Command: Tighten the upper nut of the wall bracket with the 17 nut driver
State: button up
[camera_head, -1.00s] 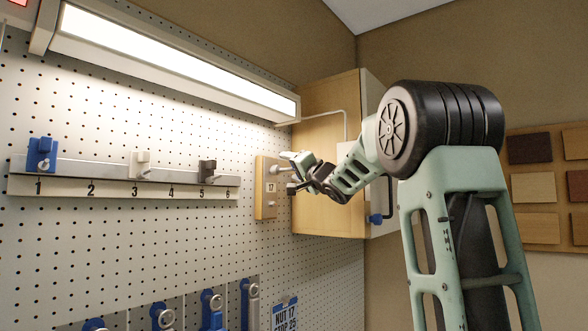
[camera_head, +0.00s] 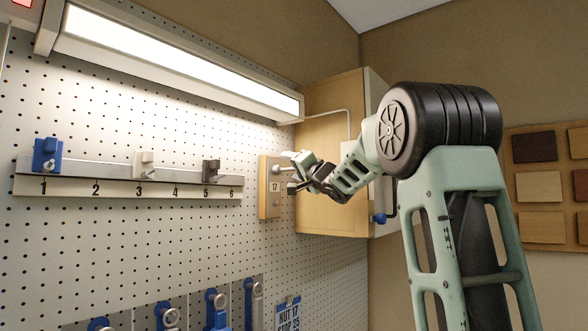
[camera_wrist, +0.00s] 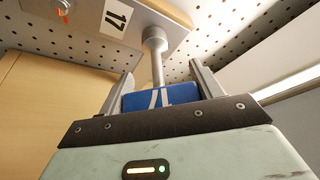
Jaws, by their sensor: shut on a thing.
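The wall bracket (camera_head: 270,203) is a wooden plate on the pegboard, marked 17, left of the cabinet; it also shows at the top of the wrist view (camera_wrist: 85,14). My gripper (camera_head: 292,172) is at the bracket's upper part. In the wrist view my gripper (camera_wrist: 160,88) is shut on the blue handle of the nut driver (camera_wrist: 162,97). The driver's metal shank runs up to a round socket (camera_wrist: 155,38) that meets the plate beside the 17 label. The upper nut is hidden by the socket.
A numbered rail (camera_head: 120,187) with several coloured holders is on the pegboard at left. Blue-handled tools (camera_head: 215,308) hang below, beside a blue card (camera_head: 288,314) reading NUT 17 STOP 25. A wooden cabinet (camera_head: 330,210) stands close behind my gripper. A lamp (camera_head: 180,62) hangs above.

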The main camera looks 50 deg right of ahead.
jog(key=shift+m+g+h+p, duration=0.3)
jog(key=shift+m+g+p, duration=0.25)
jog(key=shift+m+p, duration=1.45)
jog(key=shift+m+g+h+p, duration=0.45)
jog(key=shift+m+p, duration=0.65)
jog(key=shift+p, duration=1.8)
jog(key=shift+d+f+m+g+p, duration=0.15)
jog(key=shift+m+g, duration=0.15)
jog(key=shift+m, duration=0.4)
jog(key=shift+a+f+m+g+p, duration=0.15)
jog(key=shift+m+g, duration=0.15)
jog(key=shift+m, duration=0.4)
jog(key=shift+d+r, duration=0.1)
jog(key=shift+r, duration=0.05)
jog(key=shift+m+g+y, duration=0.25)
jog(key=shift+m+g, duration=0.25)
jog(key=shift+m, duration=0.7)
jog(key=shift+n+b, duration=0.4)
jog(key=shift+b, duration=0.25)
jog(key=shift+s, duration=0.15)
